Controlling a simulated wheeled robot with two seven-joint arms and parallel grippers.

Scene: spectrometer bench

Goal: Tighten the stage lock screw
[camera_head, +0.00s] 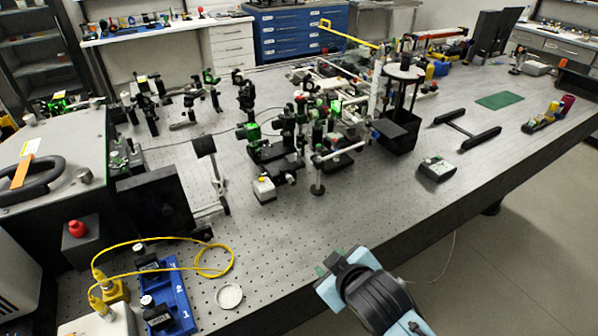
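The stage lock screw cannot be made out at this size. Black optical stages and mounts (273,152) stand in the middle of the perforated bench (290,235), some with green lit parts. A small white block with a yellow top (264,189) sits in front of them. My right gripper (330,262) is at the bench's front edge, its arm coming in from the bottom right. It is well apart from the optics, and no held object shows. The gap between its fingers is unclear. My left gripper is not in view.
A blue tray (180,296) with black parts and a looped yellow cable (233,258) lie at front left, near a small white dish (229,296). A dark instrument box (50,165) stands at left. A small black device (437,168) lies right of centre. The front middle is clear.

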